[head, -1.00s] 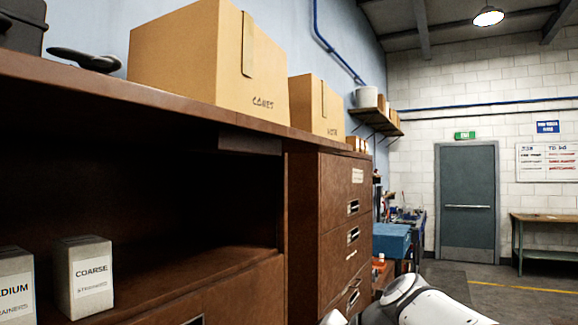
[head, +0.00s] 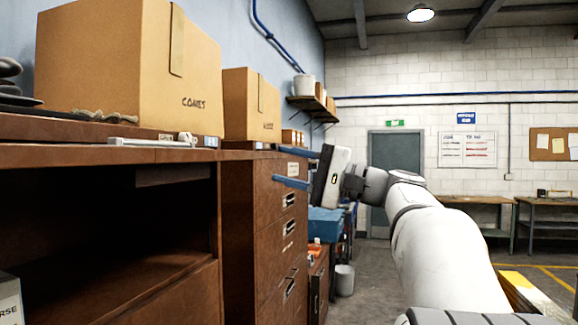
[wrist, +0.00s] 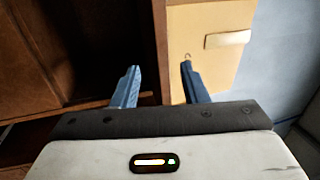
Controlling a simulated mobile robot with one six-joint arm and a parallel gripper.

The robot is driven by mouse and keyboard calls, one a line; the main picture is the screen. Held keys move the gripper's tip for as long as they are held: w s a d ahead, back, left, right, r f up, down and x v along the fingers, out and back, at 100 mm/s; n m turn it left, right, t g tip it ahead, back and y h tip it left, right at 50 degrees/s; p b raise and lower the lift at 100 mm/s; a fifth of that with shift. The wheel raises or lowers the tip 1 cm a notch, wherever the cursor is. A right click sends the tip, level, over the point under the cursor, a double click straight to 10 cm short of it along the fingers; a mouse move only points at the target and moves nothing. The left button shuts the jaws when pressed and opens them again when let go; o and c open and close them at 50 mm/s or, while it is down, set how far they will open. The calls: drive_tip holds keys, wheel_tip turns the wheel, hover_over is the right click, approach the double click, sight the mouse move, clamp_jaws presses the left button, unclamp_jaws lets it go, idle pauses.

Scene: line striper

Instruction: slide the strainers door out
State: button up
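In the head view the brown cabinet's open compartment (head: 110,225) is dark inside. A brown panel edge (head: 175,174) shows just under its top, perhaps the pushed-in strainers door; I cannot be sure. A strainer box (head: 9,300), its label cut off, stands at the lower left. My gripper (head: 280,176) is open and empty, its blue fingers pointing left in front of the drawer unit, to the right of the compartment. In the wrist view my open gripper (wrist: 161,66) has brown wood and a cardboard box beyond its fingertips. No contact is visible.
Cardboard boxes (head: 130,62) (head: 250,104) stand on the cabinet top, with small items (head: 165,142) near its front edge. The drawer unit (head: 275,225) stands right of the compartment. A blue box (head: 325,223) and white bin (head: 344,280) are beyond.

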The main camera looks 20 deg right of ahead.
sight(254, 158)
drive_tip(key=shift+p+x, duration=0.65)
drive_tip(key=shift+x, duration=3.3)
drive_tip(key=shift+c, duration=0.4)
clamp_jaws()
